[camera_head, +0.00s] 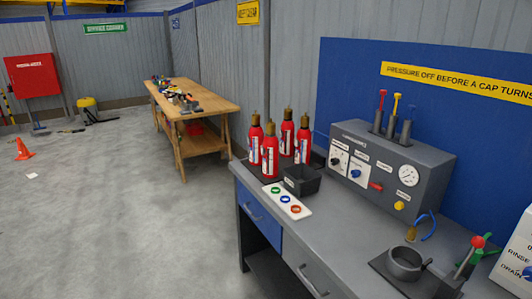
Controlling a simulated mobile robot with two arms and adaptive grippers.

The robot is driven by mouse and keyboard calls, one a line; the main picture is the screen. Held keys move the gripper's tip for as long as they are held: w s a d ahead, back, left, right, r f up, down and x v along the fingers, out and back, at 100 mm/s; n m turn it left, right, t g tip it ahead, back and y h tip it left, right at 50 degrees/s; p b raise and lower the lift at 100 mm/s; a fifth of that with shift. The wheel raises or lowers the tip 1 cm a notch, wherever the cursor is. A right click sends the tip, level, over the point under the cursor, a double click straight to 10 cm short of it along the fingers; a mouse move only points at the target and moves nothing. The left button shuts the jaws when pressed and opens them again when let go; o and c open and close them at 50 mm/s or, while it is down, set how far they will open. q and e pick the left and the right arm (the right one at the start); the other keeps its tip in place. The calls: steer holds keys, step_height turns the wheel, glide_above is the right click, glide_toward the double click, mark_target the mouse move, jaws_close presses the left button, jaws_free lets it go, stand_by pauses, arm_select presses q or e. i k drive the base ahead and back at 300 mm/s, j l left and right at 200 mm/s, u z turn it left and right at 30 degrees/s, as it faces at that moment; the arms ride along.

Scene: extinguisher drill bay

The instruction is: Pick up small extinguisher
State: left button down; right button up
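Several small red extinguishers with brass-coloured tops and white labels stand upright in a cluster at the far left end of the grey bench. The front one (270,152) stands nearest the black box. One stands at the left (255,140), one at the back (287,134) and one at the right (303,140). Their bases are partly hidden by one another and by the box. Neither of my grippers is in view.
A black open box (301,182) and a white tray with coloured rings (271,202) sit before the extinguishers on the grey bench (345,235). A grey control panel (392,170) stands behind. A wooden table (205,104) is farther back. The floor at left is mostly clear.

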mark_target(255, 136)
steer(key=i+j+z, duration=0.15)
steer(key=i+j, duration=0.2)
steer(key=z, duration=2.95)
steer(key=j+u, duration=0.1)
steer(key=u, duration=3)
steer(key=i+z, duration=0.1)
steer(key=z, duration=0.4)
steer(key=i+j+z, duration=0.1)
steer(key=z, duration=0.35)
steer(key=i+j+z, duration=0.2)
steer(key=j, duration=0.2)
steer(key=i+j+z, duration=0.15)
steer(key=j, duration=0.25)
steer(key=i+j+z, duration=0.2)
steer(key=j, duration=0.2)
steer(key=i+j+z, duration=0.15)
steer(key=j, duration=0.3)
steer(key=j+z, duration=0.2)
steer(key=j, duration=0.25)
